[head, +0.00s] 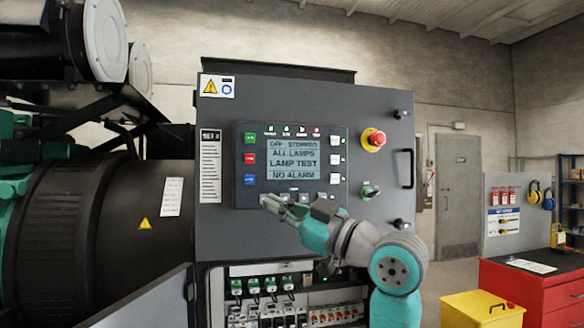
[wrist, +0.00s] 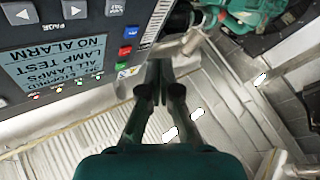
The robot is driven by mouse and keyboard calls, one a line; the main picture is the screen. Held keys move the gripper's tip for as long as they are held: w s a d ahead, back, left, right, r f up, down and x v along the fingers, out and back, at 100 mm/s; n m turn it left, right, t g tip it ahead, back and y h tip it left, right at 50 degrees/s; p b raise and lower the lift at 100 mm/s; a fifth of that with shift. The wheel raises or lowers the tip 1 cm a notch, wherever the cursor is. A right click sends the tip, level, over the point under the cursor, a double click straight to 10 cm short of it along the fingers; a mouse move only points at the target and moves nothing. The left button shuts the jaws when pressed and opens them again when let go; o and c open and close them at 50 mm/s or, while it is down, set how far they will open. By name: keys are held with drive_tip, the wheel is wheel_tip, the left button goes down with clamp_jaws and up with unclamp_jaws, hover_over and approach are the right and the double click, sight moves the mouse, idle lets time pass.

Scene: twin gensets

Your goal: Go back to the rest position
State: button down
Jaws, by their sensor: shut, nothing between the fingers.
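My gripper (head: 273,203) is shut and empty. In the head view its fingertips are just in front of the lower edge of the control panel (head: 240,190) on the grey genset cabinet (head: 300,100); I cannot tell whether they touch it. The screen (head: 285,158) reads "OFF STOPPED, ALL LAMPS, LAMP TEST, NO ALARM". In the wrist view my gripper (wrist: 160,90) points past the panel's side, with the screen (wrist: 60,62) upside down at the left. The arm comes up from the lower right in the head view and hides part of the panel's bottom button row.
A red emergency stop (head: 374,138) and a green-marked switch (head: 370,190) stick out right of the panel. Below is an open compartment with breakers (head: 270,312), its door (head: 150,305) swung out left. A yellow box (head: 480,310) and red cabinet (head: 530,290) stand right.

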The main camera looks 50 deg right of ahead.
idle(0.8)
drive_tip(key=w+a+f+m+h, duration=0.15)
drive_tip(key=f+m, duration=0.25)
drive_tip(key=f, duration=0.8)
drive_tip(key=w+a+f+m+h, duration=0.1)
drive_tip(key=w+f+m+h, duration=0.15)
drive_tip(key=f, duration=0.95)
drive_tip(key=s+a+f+m+g+h, duration=0.1)
drive_tip(key=s+a+f+m, duration=0.15)
drive_tip(key=f, duration=0.75)
drive_tip(key=s+a+f+m+g+h, duration=0.15)
drive_tip(key=a+f, duration=0.25)
drive_tip(key=f, duration=0.5)
drive_tip(key=s+a+f+g, duration=0.1)
drive_tip(key=s+a+f, duration=0.3)
drive_tip(key=s+f, duration=0.4)
drive_tip(key=s+a+f+g, duration=0.1)
drive_tip(key=s+a+f, duration=0.45)
drive_tip(key=s, duration=0.45)
drive_tip(key=s+a+f+n+g+y, duration=0.1)
drive_tip(key=s+a, duration=0.1)
drive_tip(key=s, duration=0.7)
drive_tip(key=s+a+f+n+g+y, duration=0.1)
drive_tip(key=s+a+n+y, duration=0.1)
drive_tip(key=s, duration=0.8)
